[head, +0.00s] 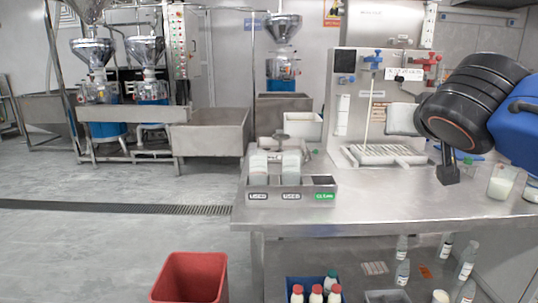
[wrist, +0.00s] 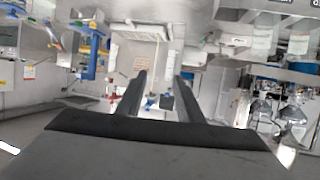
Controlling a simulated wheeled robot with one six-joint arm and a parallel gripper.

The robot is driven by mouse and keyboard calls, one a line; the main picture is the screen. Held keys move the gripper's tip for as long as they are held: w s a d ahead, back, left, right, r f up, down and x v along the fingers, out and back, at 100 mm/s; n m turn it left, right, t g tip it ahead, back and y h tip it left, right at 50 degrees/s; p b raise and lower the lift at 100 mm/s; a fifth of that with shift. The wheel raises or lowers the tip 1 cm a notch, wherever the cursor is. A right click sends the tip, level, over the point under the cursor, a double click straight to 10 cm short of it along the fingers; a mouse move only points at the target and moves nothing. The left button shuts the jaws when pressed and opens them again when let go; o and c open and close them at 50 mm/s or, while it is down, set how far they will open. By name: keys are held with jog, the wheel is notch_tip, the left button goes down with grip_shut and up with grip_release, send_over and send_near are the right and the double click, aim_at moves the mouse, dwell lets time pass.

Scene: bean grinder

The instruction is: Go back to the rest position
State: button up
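My gripper (head: 448,173) is at the right of the head view, at the end of my dark arm above the steel table. In the wrist view its two dark fingers (wrist: 161,96) stand apart, with background showing between them and nothing held. A glass of white liquid (head: 501,182) stands on the table just right of my gripper, apart from it.
A steel holder (head: 288,197) with labelled compartments stands at the table's left end. A white slatted rack (head: 386,155) lies behind. Below are a shelf with bottles (head: 402,272) and a blue crate (head: 290,284). A red bin (head: 190,277) stands on open floor.

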jog(key=s+f+g+y, duration=0.1)
jog(key=s+f+g, duration=0.2)
jog(key=f, duration=0.8)
jog(key=s+f+n+g+y, duration=0.1)
jog(key=s+f+g, duration=0.1)
jog(key=s+f, duration=0.6)
jog(key=s+f+n+g+y, duration=0.1)
jog(key=s+f+g, duration=0.2)
jog(key=f, duration=1.1)
jog(key=s, duration=0.3)
jog(key=shift+d+g, duration=0.3)
